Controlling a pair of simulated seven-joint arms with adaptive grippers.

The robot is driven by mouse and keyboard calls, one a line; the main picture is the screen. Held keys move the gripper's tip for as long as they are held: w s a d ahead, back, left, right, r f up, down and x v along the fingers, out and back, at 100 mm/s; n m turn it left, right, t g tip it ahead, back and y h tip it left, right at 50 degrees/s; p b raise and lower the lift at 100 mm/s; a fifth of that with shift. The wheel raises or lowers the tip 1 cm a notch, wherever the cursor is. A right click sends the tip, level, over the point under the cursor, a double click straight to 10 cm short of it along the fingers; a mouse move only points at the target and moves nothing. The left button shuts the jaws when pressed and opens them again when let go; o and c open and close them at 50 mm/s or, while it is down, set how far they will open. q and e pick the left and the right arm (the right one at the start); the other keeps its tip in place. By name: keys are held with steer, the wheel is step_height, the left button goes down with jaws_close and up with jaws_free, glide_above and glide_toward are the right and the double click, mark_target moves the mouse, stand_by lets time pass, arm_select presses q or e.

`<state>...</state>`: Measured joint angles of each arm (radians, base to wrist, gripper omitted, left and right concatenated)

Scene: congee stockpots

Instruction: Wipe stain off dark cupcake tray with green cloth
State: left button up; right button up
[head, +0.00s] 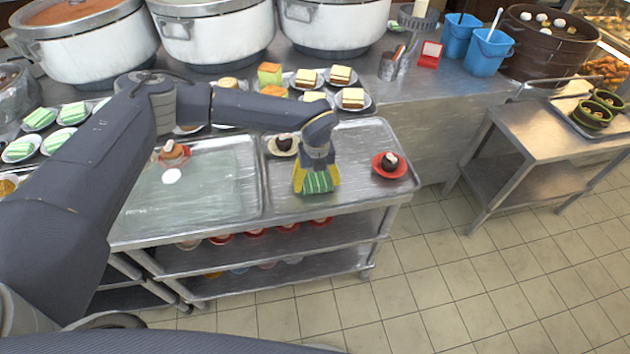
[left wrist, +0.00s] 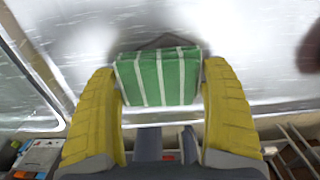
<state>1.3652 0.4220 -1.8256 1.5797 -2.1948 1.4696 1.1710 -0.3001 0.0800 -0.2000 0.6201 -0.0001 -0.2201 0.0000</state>
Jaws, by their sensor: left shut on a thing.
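My left gripper (head: 316,178) has its yellow fingers closed on the sides of the green cloth (head: 318,184), low over the right-hand metal tray (head: 350,138). The left wrist view shows the green cloth (left wrist: 160,78) with white stripes between the fingertips, against the shiny tray surface (left wrist: 265,95). I cannot tell whether the cloth touches the tray. This tray holds a dark cupcake on a red plate (head: 388,164) at right and another dark cupcake (head: 285,142) on a pale plate at back left. I see no clear stain on it; the gripper and cloth cover part. My right gripper is out of view.
A left-hand tray (head: 215,185) holds a brown cupcake (head: 172,152) and a white round patch (head: 172,176). Plated cakes (head: 305,78) and large stockpots (head: 215,35) stand behind. A side table (head: 545,130) stands right, across open floor.

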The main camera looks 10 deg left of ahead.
mark_target(326, 178)
arm_select(q)
steer(key=shift+w+d, duration=0.3)
steer(key=shift+d, duration=0.4)
steer(key=shift+w+d, duration=0.25)
steer(key=shift+d, duration=0.55)
steer(key=shift+f, duration=0.1)
steer(key=shift+s+a+f, duration=0.1)
steer(key=shift+s+a, duration=0.15)
steer(key=shift+a, duration=0.35)
steer(key=shift+s+a+f, duration=0.1)
steer(key=shift+s+a, duration=0.1)
steer(key=shift+a, duration=0.45)
steer(key=shift+s+a+f, duration=0.1)
steer(key=shift+s+a, duration=0.15)
steer(key=shift+a, duration=0.35)
steer(key=shift+w+r, duration=0.1)
